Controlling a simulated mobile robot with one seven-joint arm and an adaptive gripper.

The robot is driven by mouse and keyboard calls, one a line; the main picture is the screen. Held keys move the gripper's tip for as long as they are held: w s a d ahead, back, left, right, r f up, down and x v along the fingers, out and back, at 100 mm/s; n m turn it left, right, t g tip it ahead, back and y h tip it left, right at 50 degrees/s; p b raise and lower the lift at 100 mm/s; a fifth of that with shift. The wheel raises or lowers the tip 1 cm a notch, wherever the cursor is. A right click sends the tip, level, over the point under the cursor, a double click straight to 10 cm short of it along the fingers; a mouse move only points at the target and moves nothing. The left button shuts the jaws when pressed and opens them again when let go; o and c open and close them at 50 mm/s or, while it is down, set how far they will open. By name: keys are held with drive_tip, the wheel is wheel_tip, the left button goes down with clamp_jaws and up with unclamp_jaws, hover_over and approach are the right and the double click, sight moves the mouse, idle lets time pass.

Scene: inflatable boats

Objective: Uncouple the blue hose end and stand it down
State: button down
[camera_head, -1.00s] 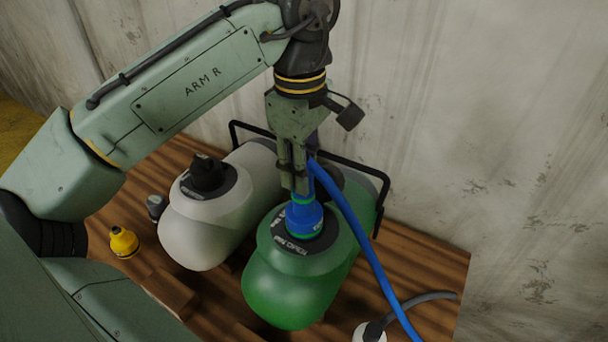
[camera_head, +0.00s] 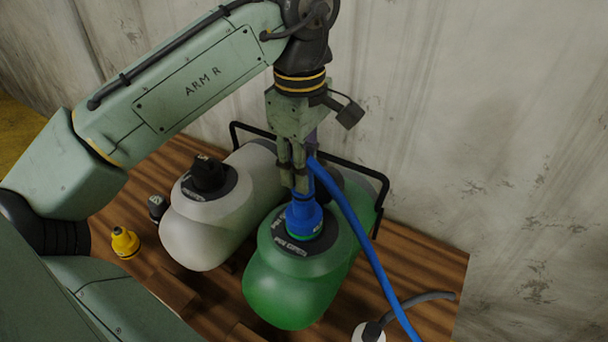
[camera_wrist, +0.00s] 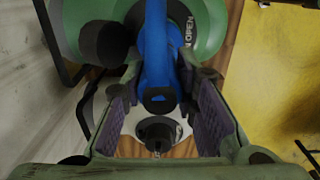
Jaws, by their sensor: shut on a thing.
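The blue hose end (camera_head: 304,216) stands upright on the dark valve collar (camera_head: 290,247) of the green inflatable (camera_head: 292,290). Its base meets the collar, and I cannot tell whether it is still locked. My gripper (camera_head: 301,190) is above the valve, shut on the upper part of the hose end. In the wrist view the blue hose end (camera_wrist: 156,60) runs between the padded fingers, and the word OPEN shows on the collar beside it. The blue hose (camera_head: 352,225) leaves the top and curves down to the right.
A pale inflatable (camera_head: 195,235) with a black-capped valve (camera_head: 207,174) stands close on the left. A yellow fitting (camera_head: 124,242) and a dark grey fitting (camera_head: 157,207) stand on the wooden deck (camera_head: 430,265). A black rail (camera_head: 350,164) runs behind, before the wall.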

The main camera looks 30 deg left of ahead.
drive_tip(key=shift+r, duration=0.35)
idle(0.5)
wheel_tip(320, 180, up, 3)
drive_tip(key=p, duration=0.3)
drive_tip(key=shift+s+f, duration=0.1)
drive_tip(key=shift+f, duration=0.1)
drive_tip(key=shift+f, duration=0.15)
